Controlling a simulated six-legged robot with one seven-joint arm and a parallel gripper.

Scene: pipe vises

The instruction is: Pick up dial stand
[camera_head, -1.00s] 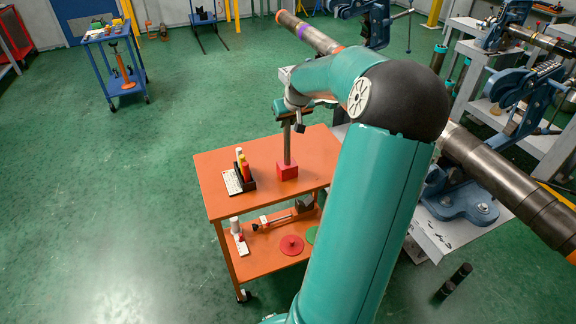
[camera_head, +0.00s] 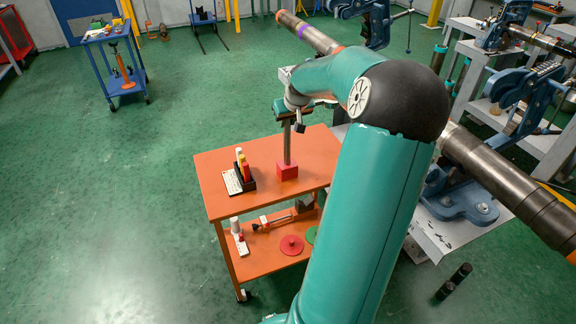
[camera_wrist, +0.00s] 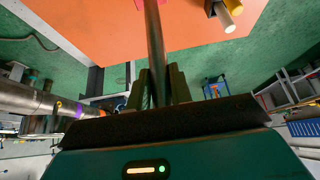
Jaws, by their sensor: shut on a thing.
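The dial stand (camera_head: 287,155) stands upright on the top of the orange cart (camera_head: 215,207). It has a red square base (camera_head: 288,171) and a tall grey post. My gripper (camera_head: 289,112) is at the upper part of the post. In the wrist view my gripper (camera_wrist: 158,88) has one finger on each side of the dial stand's post (camera_wrist: 155,45) and is shut on it. The red base looks to be resting on the cart top. The upper end of the post is hidden by my gripper and wrist.
The lower shelf holds a red disc (camera_head: 291,245) and tools. A large pipe (camera_head: 500,180) in blue vises lies to the right. Open green floor (camera_head: 110,200) is at the left.

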